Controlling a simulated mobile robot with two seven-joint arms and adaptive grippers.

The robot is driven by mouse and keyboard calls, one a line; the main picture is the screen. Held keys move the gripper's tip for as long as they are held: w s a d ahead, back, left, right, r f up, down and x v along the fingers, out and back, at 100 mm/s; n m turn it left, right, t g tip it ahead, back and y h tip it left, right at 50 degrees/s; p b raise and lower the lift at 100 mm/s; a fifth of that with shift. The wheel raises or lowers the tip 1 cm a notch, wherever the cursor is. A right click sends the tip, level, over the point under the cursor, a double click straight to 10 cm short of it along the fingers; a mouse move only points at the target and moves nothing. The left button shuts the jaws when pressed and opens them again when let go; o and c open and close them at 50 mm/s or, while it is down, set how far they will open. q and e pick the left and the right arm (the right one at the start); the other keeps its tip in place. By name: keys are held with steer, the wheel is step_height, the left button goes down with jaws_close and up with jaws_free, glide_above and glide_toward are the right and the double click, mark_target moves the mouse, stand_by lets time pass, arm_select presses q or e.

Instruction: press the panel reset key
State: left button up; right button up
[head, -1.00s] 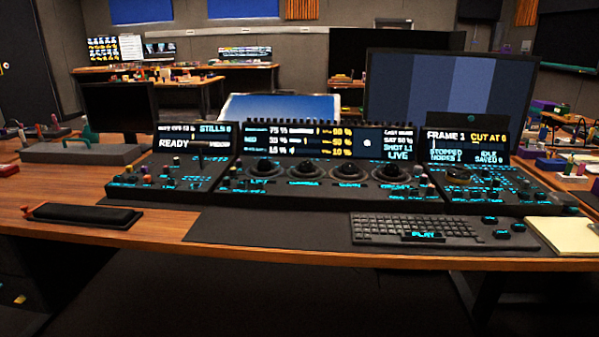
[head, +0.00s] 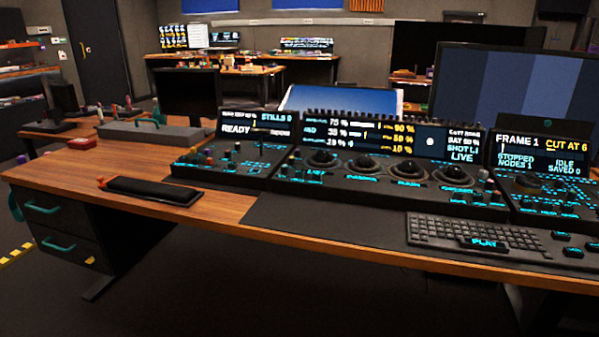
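The trackball panel (head: 392,190) stands on the wooden desk (head: 225,212) in the head view, in three joined sections. Its middle section has a row of several dark trackballs, one of them a trackball (head: 322,158) at the left end. Small keys with cyan markings surround them; their labels are too small for me to tell which is the reset key. The left screen (head: 255,125) reads READY and STILLS 0. The middle screen (head: 365,137) shows percentages and LIVE. The right screen (head: 540,152) reads FRAME 1, CUT AT 6, STOPPED and IDLE. Neither gripper is in view.
A keyboard (head: 475,237) with a PLAY key lies on a dark mat (head: 320,222) before the panel. A black wrist rest (head: 152,191) lies at the left. A grey case (head: 150,134) and monitors stand behind. Drawers (head: 60,227) are under the desk's left end. The floor in front is clear.

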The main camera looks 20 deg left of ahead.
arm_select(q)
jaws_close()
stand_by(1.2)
